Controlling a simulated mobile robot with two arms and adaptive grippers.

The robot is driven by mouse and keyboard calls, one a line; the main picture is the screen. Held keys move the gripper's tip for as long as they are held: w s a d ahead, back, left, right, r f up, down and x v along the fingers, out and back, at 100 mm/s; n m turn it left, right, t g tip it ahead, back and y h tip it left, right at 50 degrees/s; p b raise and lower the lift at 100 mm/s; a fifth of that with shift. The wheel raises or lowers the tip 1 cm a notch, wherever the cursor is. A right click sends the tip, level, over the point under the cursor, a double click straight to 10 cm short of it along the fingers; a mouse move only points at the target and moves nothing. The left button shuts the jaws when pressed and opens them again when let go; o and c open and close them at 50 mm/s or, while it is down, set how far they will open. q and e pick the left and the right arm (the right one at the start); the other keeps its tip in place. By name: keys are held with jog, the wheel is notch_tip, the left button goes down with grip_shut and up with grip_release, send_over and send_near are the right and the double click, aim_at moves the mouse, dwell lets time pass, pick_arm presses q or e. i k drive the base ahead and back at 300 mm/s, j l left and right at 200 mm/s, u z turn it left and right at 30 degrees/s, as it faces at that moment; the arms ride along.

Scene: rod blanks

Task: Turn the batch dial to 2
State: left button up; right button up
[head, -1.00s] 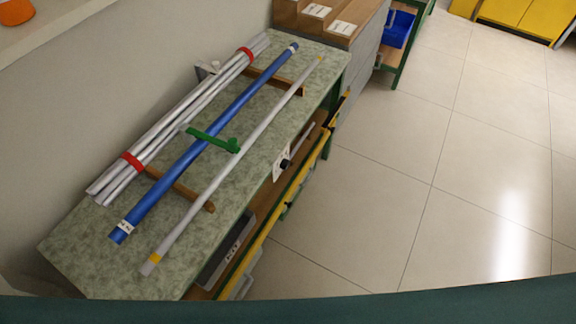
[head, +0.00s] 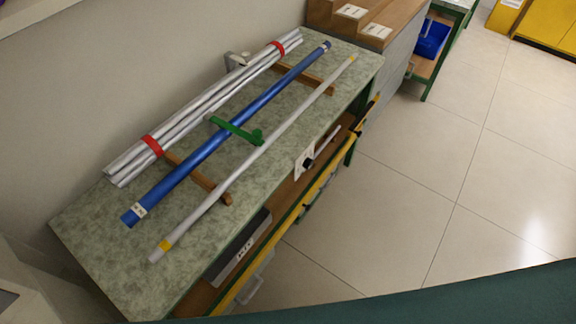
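A small black knob (head: 308,163) on a white plate (head: 299,171) sits at the bench's front side, below the worktop edge; it looks like the batch dial. Its marks and pointer are too small to read, so I cannot tell its setting. Neither of my grippers shows in the head view, and nothing is seen touching the knob.
The green-topped bench (head: 110,240) carries a blue rod (head: 230,130), a grey rod (head: 258,155) and a red-banded bundle of rods (head: 205,95) on wooden supports. A green clamp (head: 238,130) crosses the blue rod. Tiled floor (head: 400,190) in front is clear.

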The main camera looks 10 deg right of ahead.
aim_at(308, 163)
jog(key=i+l+u, duration=0.1)
jog(key=l+u, duration=0.3)
jog(key=i+l+u, duration=0.1)
jog(key=u, duration=0.3)
jog(key=l+u, duration=0.4)
